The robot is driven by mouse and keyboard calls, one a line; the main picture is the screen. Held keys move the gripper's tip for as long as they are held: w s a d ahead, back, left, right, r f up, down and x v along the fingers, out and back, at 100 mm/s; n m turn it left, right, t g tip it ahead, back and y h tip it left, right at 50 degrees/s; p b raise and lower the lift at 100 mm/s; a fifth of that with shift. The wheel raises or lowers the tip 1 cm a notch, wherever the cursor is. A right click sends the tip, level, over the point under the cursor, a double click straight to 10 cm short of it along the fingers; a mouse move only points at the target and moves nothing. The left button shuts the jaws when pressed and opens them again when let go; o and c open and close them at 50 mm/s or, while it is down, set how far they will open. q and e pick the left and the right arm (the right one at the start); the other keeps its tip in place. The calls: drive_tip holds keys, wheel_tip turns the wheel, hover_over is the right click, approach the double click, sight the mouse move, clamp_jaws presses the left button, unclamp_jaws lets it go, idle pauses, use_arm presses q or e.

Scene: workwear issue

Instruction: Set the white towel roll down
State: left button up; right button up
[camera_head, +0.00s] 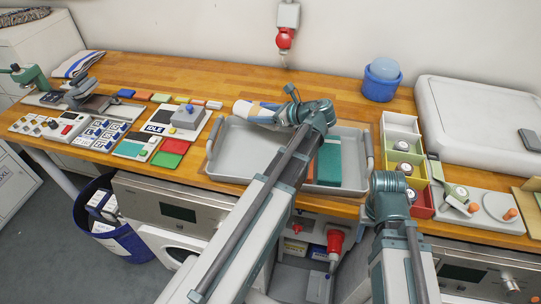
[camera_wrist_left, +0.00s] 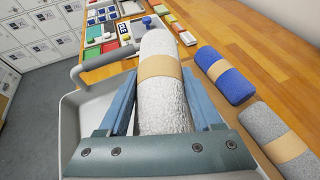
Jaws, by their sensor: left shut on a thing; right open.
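The white towel roll (camera_head: 243,109), with a tan band, is held between the blue fingers of my left gripper (camera_head: 264,116). In the left wrist view the roll (camera_wrist_left: 163,95) lies lengthwise between the fingers (camera_wrist_left: 162,110), over or beside the far edge of the grey tray (camera_head: 232,142). I cannot tell whether its underside touches anything. A blue roll (camera_wrist_left: 225,75) and a grey roll (camera_wrist_left: 278,135), each with a tan band, lie to its right in that view. My right gripper (camera_head: 389,200) is empty near the tray's right end; its fingertips are hidden.
Control panels and coloured cards (camera_head: 170,152) cover the table to the left. Coloured bins (camera_head: 402,150), a blue tub (camera_head: 381,80) and a large pale case (camera_head: 480,110) stand to the right.

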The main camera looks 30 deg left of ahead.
sight(262, 144)
use_arm(q)
drive_tip(key=shift+d+f+b, duration=0.1)
drive_tip(key=shift+f+b, duration=4.9)
drive_tip(key=shift+f, duration=0.2)
drive_tip(key=o, duration=1.4)
drive_tip(key=shift+r, duration=0.1)
drive_tip(key=shift+o, duration=0.2)
drive_tip(key=shift+r, duration=0.1)
drive_tip(key=shift+d+r, duration=0.2)
drive_tip(key=shift+r, duration=0.05)
drive_tip(key=p+v, duration=0.4)
drive_tip(key=v, duration=0.6)
drive_tip(key=shift+d, duration=0.15)
drive_tip(key=shift+s+d+r+p, duration=0.1)
drive_tip(key=shift+d+p, duration=0.2)
drive_tip(key=shift+d, duration=0.25)
